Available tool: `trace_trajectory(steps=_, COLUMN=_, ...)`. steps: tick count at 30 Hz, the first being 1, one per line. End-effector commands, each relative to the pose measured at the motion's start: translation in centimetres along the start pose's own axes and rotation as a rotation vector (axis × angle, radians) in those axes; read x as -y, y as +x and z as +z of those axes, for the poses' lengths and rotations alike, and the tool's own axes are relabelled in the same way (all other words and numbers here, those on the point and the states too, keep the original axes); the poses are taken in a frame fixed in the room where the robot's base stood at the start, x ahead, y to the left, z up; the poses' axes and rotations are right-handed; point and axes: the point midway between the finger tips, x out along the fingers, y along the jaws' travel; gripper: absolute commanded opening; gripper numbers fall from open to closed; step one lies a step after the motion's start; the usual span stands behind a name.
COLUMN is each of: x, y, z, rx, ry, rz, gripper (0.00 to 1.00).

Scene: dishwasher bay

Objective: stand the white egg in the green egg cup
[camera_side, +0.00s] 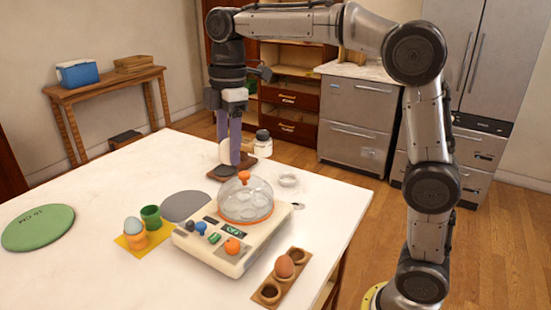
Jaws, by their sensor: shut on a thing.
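My gripper (228,157) points straight down near the back of the white table. It is shut on the white egg (225,151), which shows pale between the two purple fingers; the fingers hide part of it. A brown board with a dark round patch (222,173) lies just below; I cannot tell whether the egg touches it. The green egg cup (151,216) stands to the front left of my gripper, on or beside a yellow mat (160,236). It looks empty, though its inside is hard to see.
An orange cup (137,241) with a pale blue egg (133,226) stands beside the green cup. An egg cooker (222,244) with a clear dome (245,200) fills the middle. A wooden holder (282,285) has a brown egg (284,267). A jar (263,147) stands behind.

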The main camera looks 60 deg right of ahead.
Motion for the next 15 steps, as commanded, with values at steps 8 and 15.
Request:
trace_trajectory(steps=8, x=-7.2, y=2.2, z=-5.3, rx=-0.016, ry=0.247, rz=0.018, gripper=0.35)
trace_trajectory(steps=15, x=-12.4, y=5.6, z=-9.5, rx=-0.030, ry=0.465, rz=0.040, gripper=0.35)
